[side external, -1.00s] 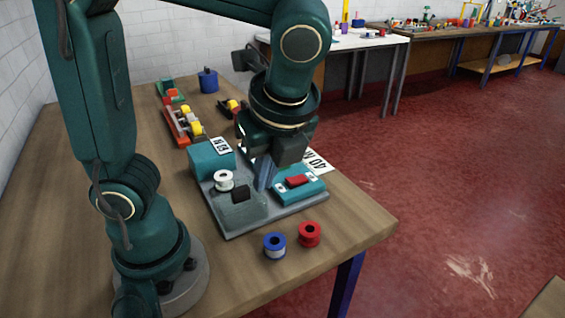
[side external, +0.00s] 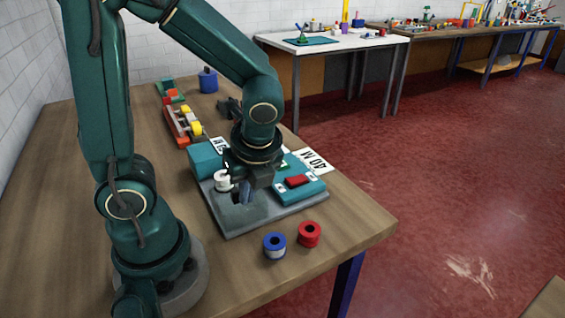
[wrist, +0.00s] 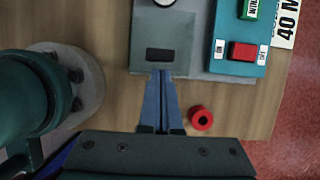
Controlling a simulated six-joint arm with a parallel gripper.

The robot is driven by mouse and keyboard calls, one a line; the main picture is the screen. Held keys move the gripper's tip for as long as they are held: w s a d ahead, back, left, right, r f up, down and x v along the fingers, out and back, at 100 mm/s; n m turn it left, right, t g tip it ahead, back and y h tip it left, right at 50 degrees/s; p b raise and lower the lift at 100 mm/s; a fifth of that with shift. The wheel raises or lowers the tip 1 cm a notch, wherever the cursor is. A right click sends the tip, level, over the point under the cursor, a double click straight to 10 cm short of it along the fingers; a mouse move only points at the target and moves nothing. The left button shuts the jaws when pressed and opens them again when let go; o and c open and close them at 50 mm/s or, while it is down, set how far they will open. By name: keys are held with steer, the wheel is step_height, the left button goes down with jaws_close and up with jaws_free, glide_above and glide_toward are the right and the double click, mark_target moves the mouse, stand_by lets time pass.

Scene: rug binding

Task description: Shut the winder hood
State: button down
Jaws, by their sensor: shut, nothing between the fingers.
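The winder has a grey base plate (side external: 288,206) on the table. A grey-green panel, which looks like the hood (side external: 228,211), lies low at its near end; I cannot tell its exact tilt. In the wrist view the hood (wrist: 146,30) carries a dark block like a handle (wrist: 160,54). A white spool (side external: 222,181) is exposed beyond the panel. My gripper (side external: 246,200) is shut and empty, pointing down over the panel. In the wrist view its fingertips (wrist: 161,76) are at the panel's near edge, just short of the dark block; contact cannot be told.
A teal control box with a red switch (side external: 295,181) stands at the plate's right. A teal block (side external: 203,158) stands at its far left. A blue spool (side external: 274,244) and a red spool (side external: 309,234) stand in front. A white label (side external: 313,160) lies behind.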

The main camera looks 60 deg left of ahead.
steer(key=shift+a, duration=0.15)
steer(key=shift+a, duration=4.8)
steer(key=shift+d, duration=0.65)
steer(key=d, duration=0.3)
steer(key=shift+d+r, duration=0.15)
steer(key=shift+r, duration=0.05)
steer(key=v, duration=0.8)
steer(key=s+d+n+t+h, duration=0.1)
steer(key=d+n+t+h, duration=0.3)
steer(key=d+n, duration=0.5)
steer(key=n+t, duration=0.1)
steer(key=n, duration=0.8)
steer(key=shift+s+r+t, duration=0.2)
steer(key=shift+r+t, duration=0.1)
steer(key=shift+r, duration=0.05)
